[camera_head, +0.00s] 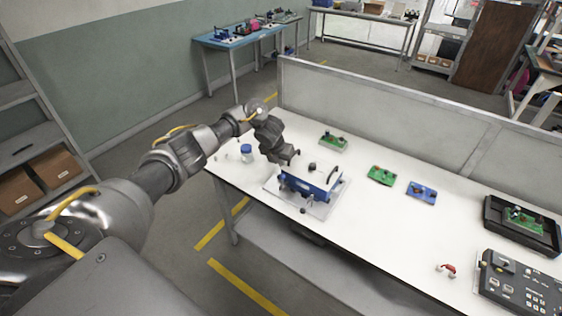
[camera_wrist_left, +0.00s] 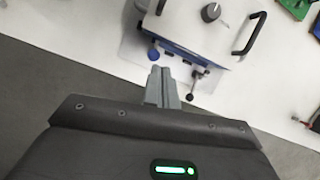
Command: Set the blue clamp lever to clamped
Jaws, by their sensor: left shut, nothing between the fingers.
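The clamp fixture (camera_head: 310,183) has a blue front and a light top, and sits on a pale base plate near the left end of the white table. In the left wrist view its top (camera_wrist_left: 200,30) carries a dark round knob and black handles. A blue-ended lever (camera_wrist_left: 153,54) shows at its edge, just beyond and left of my fingertips. A black-ended lever (camera_wrist_left: 200,74) shows to their right. My left gripper (camera_head: 291,158) is shut and empty, at the fixture's left end; its fingers also show in the wrist view (camera_wrist_left: 160,78). Contact with the blue-ended lever cannot be told.
A blue-lidded jar (camera_head: 247,153) stands left of the fixture. Green boards (camera_head: 380,175) and a blue board (camera_head: 422,192) lie to the right. A black tray (camera_head: 520,228) and a control panel (camera_head: 520,285) are at far right. A low partition (camera_head: 400,110) runs behind the table.

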